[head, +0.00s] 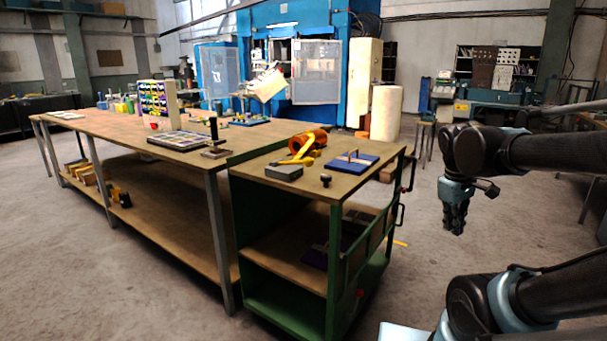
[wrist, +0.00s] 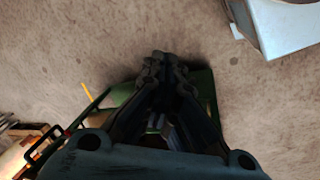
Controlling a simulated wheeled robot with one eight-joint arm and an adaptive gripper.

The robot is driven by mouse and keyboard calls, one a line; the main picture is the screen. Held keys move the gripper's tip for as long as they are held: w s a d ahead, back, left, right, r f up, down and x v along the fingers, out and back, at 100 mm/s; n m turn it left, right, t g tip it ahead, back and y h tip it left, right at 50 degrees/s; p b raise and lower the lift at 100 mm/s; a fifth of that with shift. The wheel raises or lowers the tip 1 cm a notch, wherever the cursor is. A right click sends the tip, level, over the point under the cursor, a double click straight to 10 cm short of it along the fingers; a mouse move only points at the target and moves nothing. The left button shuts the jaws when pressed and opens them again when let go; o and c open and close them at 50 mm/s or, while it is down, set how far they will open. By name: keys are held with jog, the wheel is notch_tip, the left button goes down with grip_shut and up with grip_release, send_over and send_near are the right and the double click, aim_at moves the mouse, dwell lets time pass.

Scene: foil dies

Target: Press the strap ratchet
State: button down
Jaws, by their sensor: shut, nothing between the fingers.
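On top of the green cart (head: 262,172) lies an orange-brown roll (head: 317,136) with yellow pieces (head: 298,154) beside it. These look like the strap and its ratchet, but they are too small to tell the ratchet apart or its state. My gripper (head: 455,226) hangs pointing down in free air to the right of the cart, well apart from the strap. It is shut and empty. In the wrist view my gripper (wrist: 166,66) has its fingers together above the floor and a green part of the cart (wrist: 200,82). The strap cannot be made out there.
The cart top also holds a blue board with a wooden piece (head: 352,162), a grey block (head: 283,173) and a small dark knob (head: 326,180). A long workbench (head: 110,128) adjoins at left. Floor right of the cart is clear.

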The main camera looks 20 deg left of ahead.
aim_at(293, 164)
jog(key=w+a+r+n+t+h, duration=0.1)
jog(key=w+a+r+n, duration=0.2)
jog(key=a+n, duration=0.35)
jog(key=w+a+r+n+t, duration=0.1)
jog(key=w+a+r+n, duration=0.25)
jog(key=a, duration=0.55)
jog(key=w+a+r+n+t+h, duration=0.1)
jog(key=w+a+r+n, duration=0.1)
jog(key=a+r+n, duration=0.35)
jog(key=s+a+n+t, duration=0.1)
jog(key=s+a+n, duration=0.1)
jog(key=a, duration=0.7)
jog(key=s+a+r+n+t, duration=0.1)
jog(key=s+a+n, duration=0.1)
jog(key=a, duration=0.6)
jog(key=s+a+n+t+y, duration=0.1)
jog(key=s+a+n, duration=0.2)
jog(key=a, duration=0.6)
jog(key=shift+a+r+n, duration=0.3)
jog(key=shift+n, duration=0.45)
jog(key=x, duration=1)
